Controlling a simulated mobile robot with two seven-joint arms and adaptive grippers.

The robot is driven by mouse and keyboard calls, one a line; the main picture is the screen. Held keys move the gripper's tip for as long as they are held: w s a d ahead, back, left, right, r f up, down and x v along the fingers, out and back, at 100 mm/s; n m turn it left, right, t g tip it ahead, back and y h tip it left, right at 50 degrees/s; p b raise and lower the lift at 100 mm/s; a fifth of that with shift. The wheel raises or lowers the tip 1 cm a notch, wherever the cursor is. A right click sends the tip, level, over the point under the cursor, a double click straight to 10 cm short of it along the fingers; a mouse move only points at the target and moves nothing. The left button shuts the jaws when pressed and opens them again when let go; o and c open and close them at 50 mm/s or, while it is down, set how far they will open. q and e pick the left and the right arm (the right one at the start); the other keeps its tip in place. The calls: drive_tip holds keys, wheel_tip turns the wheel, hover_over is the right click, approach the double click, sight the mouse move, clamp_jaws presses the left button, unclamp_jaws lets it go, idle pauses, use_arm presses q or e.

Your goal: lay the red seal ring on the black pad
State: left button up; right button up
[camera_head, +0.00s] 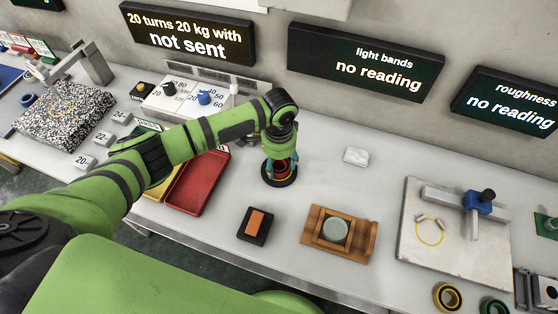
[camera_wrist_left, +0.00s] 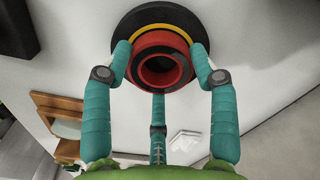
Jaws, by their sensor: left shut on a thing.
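The red seal ring (camera_wrist_left: 160,41) sits between the three teal fingers of my left gripper (camera_wrist_left: 160,75) in the left wrist view. In the head view, my left gripper (camera_head: 280,164) points down over the round black pad (camera_head: 280,184), shut on the ring, whose red shows between the fingers. The black pad (camera_wrist_left: 158,12) lies beyond the ring in the wrist view, with a yellow band between the ring and its dark rim. I cannot tell whether the ring touches the pad. My right gripper is not in view.
A red tray (camera_head: 197,185) lies left of the pad. In front are a black block with an orange top (camera_head: 255,225) and a wooden holder with a pale disc (camera_head: 339,235). A white block (camera_head: 356,156) is to the right. The table between them is clear.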

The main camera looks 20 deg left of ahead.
use_arm(q)
drive_tip(key=shift+f, duration=0.15)
drive_tip(key=o, duration=1.2)
wheel_tip(320, 180, up, 12)
drive_tip(key=shift+r+b, duration=0.2)
drive_tip(key=shift+b, duration=0.4)
